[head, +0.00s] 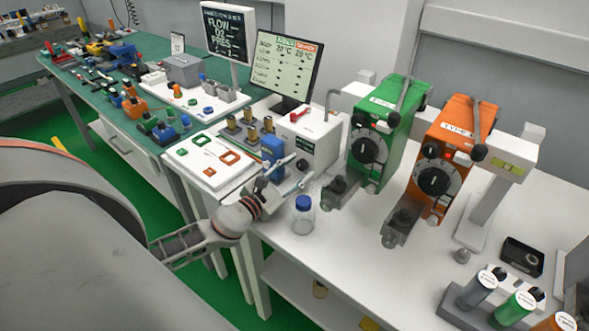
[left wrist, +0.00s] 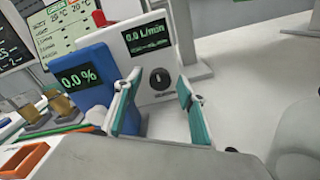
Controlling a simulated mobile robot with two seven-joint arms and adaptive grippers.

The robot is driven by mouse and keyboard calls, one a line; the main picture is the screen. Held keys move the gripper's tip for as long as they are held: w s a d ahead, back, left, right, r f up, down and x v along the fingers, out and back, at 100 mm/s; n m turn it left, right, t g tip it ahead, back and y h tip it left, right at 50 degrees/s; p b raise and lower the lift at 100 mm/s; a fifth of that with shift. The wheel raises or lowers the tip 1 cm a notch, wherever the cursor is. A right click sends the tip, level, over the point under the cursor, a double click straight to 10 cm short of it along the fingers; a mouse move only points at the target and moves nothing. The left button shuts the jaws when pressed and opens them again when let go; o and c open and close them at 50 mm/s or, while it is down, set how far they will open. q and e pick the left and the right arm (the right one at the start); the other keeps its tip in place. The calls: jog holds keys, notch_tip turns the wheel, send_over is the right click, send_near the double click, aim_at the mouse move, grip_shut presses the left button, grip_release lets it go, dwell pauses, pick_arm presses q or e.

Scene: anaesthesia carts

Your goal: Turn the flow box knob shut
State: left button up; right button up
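The flow box is a white box (head: 322,135) on the white table in the head view. In the left wrist view the flow box (left wrist: 125,46) has a dark display reading 0.0 L/min. Its round black knob (left wrist: 160,78) is below the display, with a light pointer mark near upright. My left gripper (head: 299,171) is in front of the box in the head view. In the left wrist view the left gripper (left wrist: 158,82) is open, its teal-padded fingers on either side of the knob. Contact with the knob cannot be told. My right gripper is not in view.
A blue box (left wrist: 84,78) reading 0.0 % stands left of the flow box. A blue-capped bottle (head: 303,218) stands close to the left gripper's right. Green (head: 383,130) and orange (head: 450,150) vaporizers stand further right. The white table's front middle is clear.

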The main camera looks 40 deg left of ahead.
pick_arm(q)
jog(key=s, duration=0.8)
jog(key=s+a, duration=0.1)
jog(key=s, duration=0.3)
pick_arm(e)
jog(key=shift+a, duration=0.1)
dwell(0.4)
